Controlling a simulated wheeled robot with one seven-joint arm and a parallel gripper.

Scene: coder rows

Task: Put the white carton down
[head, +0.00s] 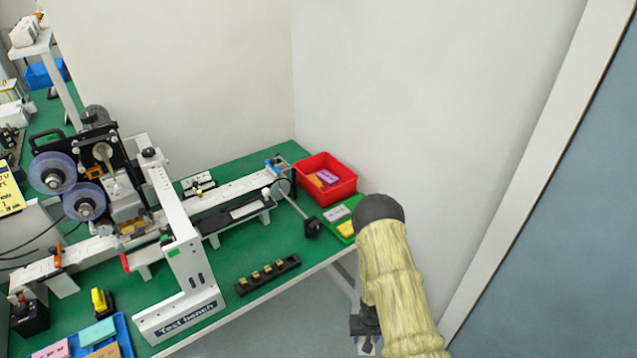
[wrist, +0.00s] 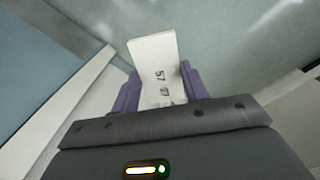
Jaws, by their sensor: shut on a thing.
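The white carton (wrist: 153,56) has dark printed marks on its face. In the wrist view it stands between the two purple fingers of my gripper (wrist: 160,90), which are shut on it. In the head view my gripper (head: 365,328) is low at the right, beside my sleeved arm and off the front edge of the green bench (head: 228,278). Only a small pale bit of the carton (head: 367,347) shows there, below the gripper. My arm covers part of the bench's right end.
A red bin (head: 340,188) with small boxes stands at the bench's far right corner. A green tray (head: 330,218) is beside it, partly behind my arm. A black rack (head: 267,275) lies near the front edge. A test machine (head: 180,250) fills the left. Walls close the right side.

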